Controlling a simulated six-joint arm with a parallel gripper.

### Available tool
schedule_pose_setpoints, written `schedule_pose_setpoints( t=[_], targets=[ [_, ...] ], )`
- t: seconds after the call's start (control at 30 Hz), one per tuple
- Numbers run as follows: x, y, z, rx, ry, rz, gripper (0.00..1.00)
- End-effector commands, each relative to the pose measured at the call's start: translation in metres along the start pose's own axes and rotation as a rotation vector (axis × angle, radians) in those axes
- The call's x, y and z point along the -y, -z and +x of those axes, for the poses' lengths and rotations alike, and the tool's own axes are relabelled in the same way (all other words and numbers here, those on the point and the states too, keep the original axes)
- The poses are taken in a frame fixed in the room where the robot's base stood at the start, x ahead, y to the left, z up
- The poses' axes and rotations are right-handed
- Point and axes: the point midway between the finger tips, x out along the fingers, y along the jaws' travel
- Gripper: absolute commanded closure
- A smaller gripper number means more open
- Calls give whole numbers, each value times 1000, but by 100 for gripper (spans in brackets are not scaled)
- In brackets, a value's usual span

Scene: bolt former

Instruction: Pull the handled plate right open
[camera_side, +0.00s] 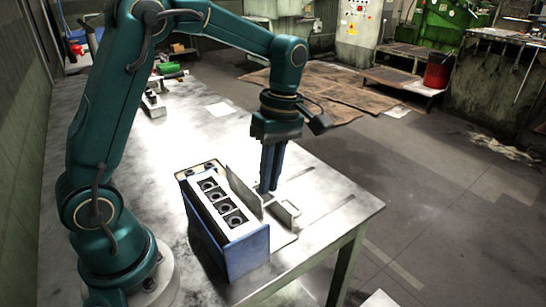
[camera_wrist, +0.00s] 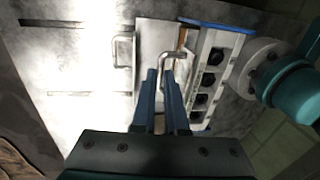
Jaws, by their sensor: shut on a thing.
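The bolt former is a blue box (camera_side: 232,250) with a pale top block (camera_side: 222,205) that has a row of dark holes; the block also shows in the wrist view (camera_wrist: 225,50). A pale upright plate (camera_side: 243,193) stands along the box's right side. In the wrist view a pale plate (camera_wrist: 152,38) lies left of the block, with a bent metal handle (camera_wrist: 174,54) near my fingertips. My gripper (camera_side: 268,187) points down just right of the upright plate. Its blue fingers (camera_wrist: 161,76) are shut on the handle; the exact contact is partly hidden.
A small upright bracket (camera_side: 287,214) stands on the table right of my fingers, and a thin U-shaped outline (camera_wrist: 122,52) shows left of the plate in the wrist view. Table slots (camera_wrist: 80,94) run leftward there. The table's right edge (camera_side: 365,222) is close; the surface between is mostly clear.

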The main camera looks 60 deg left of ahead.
Motion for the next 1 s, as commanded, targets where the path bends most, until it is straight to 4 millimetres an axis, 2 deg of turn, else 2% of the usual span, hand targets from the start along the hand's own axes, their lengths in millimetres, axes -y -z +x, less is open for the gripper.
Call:
schedule_pose_setpoints(
  t=[0.27,0.5,0.7,1.0],
  targets=[
    [-5,0,-2,1,1,0,100],
    [-31,0,-7,1,-2,0,100],
    [-45,-1,-9,1,-2,0,100],
    [-50,-1,-10,0,-11,0,100]
  ],
)
